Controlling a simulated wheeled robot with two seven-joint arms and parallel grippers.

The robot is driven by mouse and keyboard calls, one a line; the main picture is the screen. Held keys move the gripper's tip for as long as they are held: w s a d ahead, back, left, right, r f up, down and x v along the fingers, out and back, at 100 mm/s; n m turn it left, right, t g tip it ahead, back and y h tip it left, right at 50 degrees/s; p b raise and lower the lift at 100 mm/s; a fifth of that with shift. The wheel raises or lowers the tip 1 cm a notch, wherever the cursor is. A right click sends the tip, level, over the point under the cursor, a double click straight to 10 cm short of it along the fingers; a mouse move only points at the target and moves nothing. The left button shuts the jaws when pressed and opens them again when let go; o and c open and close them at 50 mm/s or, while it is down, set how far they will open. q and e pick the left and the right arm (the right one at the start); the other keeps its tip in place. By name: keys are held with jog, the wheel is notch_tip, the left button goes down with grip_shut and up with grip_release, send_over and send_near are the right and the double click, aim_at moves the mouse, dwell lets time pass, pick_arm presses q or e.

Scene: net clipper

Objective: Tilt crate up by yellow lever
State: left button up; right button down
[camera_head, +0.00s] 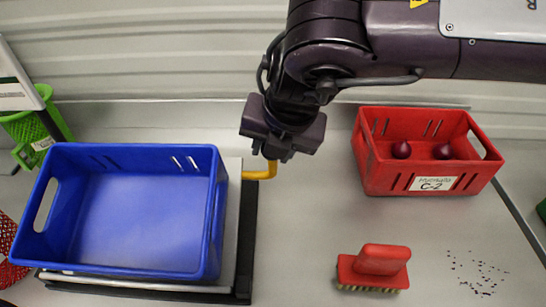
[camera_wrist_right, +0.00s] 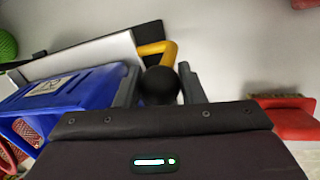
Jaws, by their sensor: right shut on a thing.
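The empty blue crate (camera_head: 145,225) rests on a grey plate (camera_head: 232,172) above a black base (camera_head: 246,245), at the left of the head view. Whether the plate is tilted is hard to tell. The yellow lever (camera_head: 262,174) sticks out from the plate's right side and bends upward. My right gripper (camera_head: 282,152) is over the lever's end. In the right wrist view the fingers (camera_wrist_right: 160,85) are shut around a black round knob at the end of the yellow lever (camera_wrist_right: 160,48). The blue crate (camera_wrist_right: 60,88) shows at the left there. My left gripper is out of view.
A red crate (camera_head: 430,185) holding two dark red onions stands at the right. A red brush (camera_head: 375,265) lies in front of it, with small dark specks (camera_head: 477,272) on the table to its right. A green basket (camera_head: 30,130) is at the far left. The table's middle is clear.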

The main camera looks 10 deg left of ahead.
jog(key=shift+s+r, duration=0.3)
jog(key=shift+s, duration=0.05)
jog(key=shift+w+r, duration=0.1)
jog(key=shift+w, duration=0.05)
jog(key=c, duration=1)
grip_release()
jog(key=shift+s+d, duration=0.1)
jog(key=shift+s, duration=0.15)
jog(key=shift+o, duration=0.2)
jog(key=shift+w, duration=0.1)
jog(key=shift+r, duration=0.1)
jog(key=b+v, duration=0.1)
jog(key=v, duration=0.6)
jog(key=shift+s+r, duration=0.25)
jog(key=shift+s, duration=0.1)
jog(key=shift+d, duration=0.1)
